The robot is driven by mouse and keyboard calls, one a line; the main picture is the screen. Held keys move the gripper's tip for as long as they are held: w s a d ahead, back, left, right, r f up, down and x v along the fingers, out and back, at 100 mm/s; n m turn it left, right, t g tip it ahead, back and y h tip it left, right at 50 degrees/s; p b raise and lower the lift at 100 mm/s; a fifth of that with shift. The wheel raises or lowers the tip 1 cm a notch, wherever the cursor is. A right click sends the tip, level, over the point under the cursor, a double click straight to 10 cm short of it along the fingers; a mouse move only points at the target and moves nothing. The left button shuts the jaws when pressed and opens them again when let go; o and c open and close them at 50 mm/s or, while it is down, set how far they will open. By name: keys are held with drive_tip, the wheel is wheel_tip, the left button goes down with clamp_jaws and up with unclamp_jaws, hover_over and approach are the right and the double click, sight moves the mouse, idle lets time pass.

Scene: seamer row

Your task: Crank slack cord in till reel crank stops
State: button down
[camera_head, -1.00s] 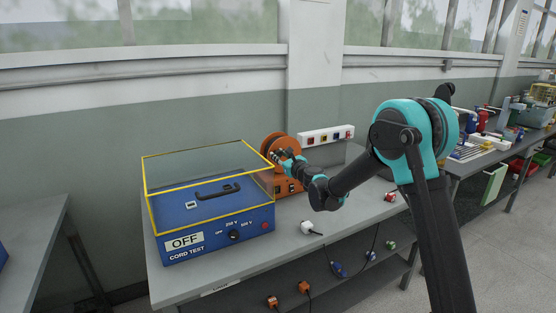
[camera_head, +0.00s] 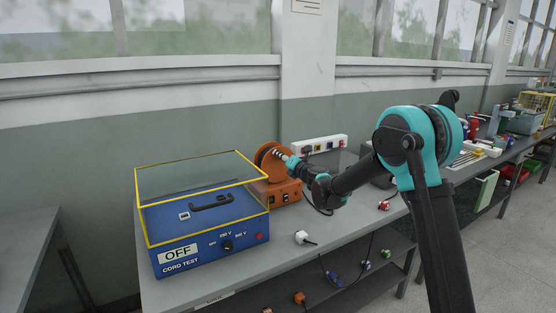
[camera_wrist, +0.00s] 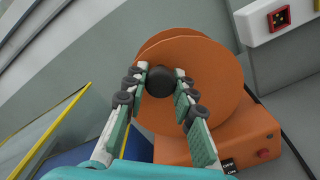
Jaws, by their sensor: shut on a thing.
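The orange cord reel (camera_head: 270,158) stands on the bench behind the blue cord test box; it fills the middle of the wrist view (camera_wrist: 211,67). Its round black crank knob (camera_wrist: 160,81) sits between the fingertips of my gripper (camera_wrist: 161,79). My gripper (camera_head: 287,160) is shut on the knob, in front of the reel's face. The slack cord is hard to make out; a dark cord (camera_head: 318,205) runs on the bench beside the reel. The crank arm is hidden behind the knob and fingers.
The blue cord test box (camera_head: 205,228) with a clear yellow-edged lid reads OFF, left of the reel. A white socket strip (camera_head: 325,143) is behind. A white plug (camera_head: 303,238) and a red plug (camera_head: 384,205) lie on the bench.

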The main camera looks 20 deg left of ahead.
drive_tip(key=shift+w+d+f+m, duration=0.15)
drive_tip(key=shift+w+d+m, duration=0.3)
drive_tip(key=shift+m, duration=0.9)
drive_tip(key=shift+w+d+f+m, duration=0.15)
drive_tip(key=shift+w+d+m, duration=0.3)
drive_tip(key=shift+m, duration=0.85)
drive_tip(key=shift+w+d+f+m, duration=0.15)
drive_tip(key=shift+w+d+m, duration=0.3)
drive_tip(key=shift+m, duration=0.9)
drive_tip(key=shift+a, duration=0.1)
drive_tip(key=c, duration=1.3)
unclamp_jaws()
drive_tip(key=shift+o, duration=0.2)
drive_tip(key=v, duration=1.2)
drive_tip(key=shift+c, duration=0.4)
